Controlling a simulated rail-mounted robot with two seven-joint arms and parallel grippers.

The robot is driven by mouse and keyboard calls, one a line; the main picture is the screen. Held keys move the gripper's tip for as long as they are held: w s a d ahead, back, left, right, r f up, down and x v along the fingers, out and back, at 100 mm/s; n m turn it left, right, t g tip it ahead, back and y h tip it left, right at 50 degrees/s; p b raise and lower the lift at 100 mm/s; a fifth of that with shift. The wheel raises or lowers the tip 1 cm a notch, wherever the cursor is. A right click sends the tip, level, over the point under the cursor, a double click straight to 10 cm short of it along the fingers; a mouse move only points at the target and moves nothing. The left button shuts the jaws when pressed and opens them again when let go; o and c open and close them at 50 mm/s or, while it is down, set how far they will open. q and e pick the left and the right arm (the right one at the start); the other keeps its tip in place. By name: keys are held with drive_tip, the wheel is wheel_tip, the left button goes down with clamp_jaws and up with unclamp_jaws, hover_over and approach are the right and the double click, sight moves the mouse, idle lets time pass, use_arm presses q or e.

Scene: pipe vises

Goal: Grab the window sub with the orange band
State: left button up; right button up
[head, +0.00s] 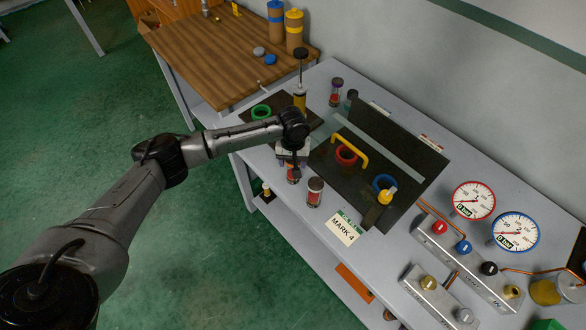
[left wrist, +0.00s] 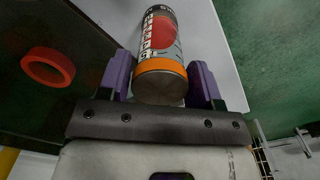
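The window sub with the orange band (left wrist: 160,68) is in the left wrist view, a cylinder with a red window and printed scale. My left gripper (left wrist: 161,82) has its two purple fingers on either side of it; whether both press on it cannot be told. In the head view my left gripper (head: 292,160) is over the table's near edge, with a red part of a sub (head: 293,175) showing below it; its band is hidden there. Another window sub (head: 315,191) stands just to the right, and another (head: 336,92) stands farther back. My right gripper is not in view.
A dark tray (head: 340,188) beside the gripper holds a red ring (head: 346,155), a blue ring (head: 384,183) and a yellow handle (head: 352,145). A tall yellow-and-black tool (head: 300,85) stands behind. Gauges (head: 474,201) and valves are at right. A wooden table (head: 215,60) is behind left.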

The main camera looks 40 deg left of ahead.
use_arm(q)
drive_tip(key=c, duration=0.9)
